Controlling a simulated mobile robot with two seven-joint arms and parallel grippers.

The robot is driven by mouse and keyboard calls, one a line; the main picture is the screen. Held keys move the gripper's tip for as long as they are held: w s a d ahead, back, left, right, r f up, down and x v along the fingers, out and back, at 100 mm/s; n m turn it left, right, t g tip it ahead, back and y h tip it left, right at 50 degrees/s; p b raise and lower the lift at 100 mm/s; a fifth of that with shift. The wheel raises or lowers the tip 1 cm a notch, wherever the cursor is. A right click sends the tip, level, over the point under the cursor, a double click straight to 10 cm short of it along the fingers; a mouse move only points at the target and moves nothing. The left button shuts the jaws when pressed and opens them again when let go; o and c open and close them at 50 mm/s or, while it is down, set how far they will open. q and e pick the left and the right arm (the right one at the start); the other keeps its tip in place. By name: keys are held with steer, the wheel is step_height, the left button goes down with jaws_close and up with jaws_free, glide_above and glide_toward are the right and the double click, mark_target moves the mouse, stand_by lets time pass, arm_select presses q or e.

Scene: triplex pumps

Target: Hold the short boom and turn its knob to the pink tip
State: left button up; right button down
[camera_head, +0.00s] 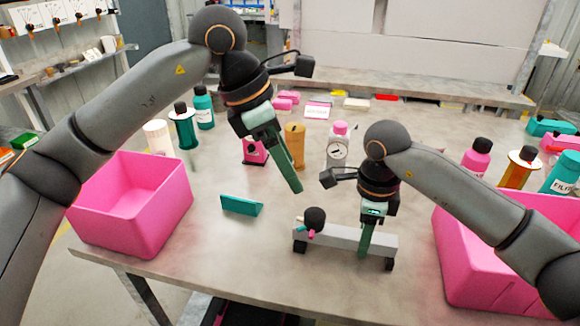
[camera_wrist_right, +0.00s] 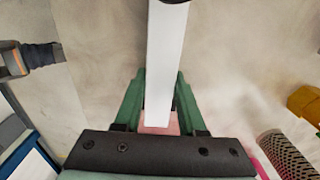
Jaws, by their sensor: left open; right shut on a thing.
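The short boom (camera_head: 343,238) is a light grey bar on dark feet, lying on the table near its front edge. Its black round knob (camera_head: 314,217) is at the left end, with small pink and teal tips at the knob's lower left. My right gripper (camera_head: 366,240) is shut on the boom's right part. In the right wrist view the pale boom (camera_wrist_right: 166,60) runs between the green fingers (camera_wrist_right: 158,105). My left gripper (camera_head: 290,172) is open and empty, above the table, up and left of the knob. Which tip the knob points to is unclear.
A pink crate (camera_head: 135,205) stands at the left and another pink crate (camera_head: 490,255) at the right, close to my right arm. A teal block (camera_head: 241,205) lies left of the boom. Several bottles and parts stand farther back. The table between the teal block and the boom is clear.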

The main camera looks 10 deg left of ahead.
steer(key=shift+c, duration=2)
jaws_free()
steer(key=shift+r, duration=0.1)
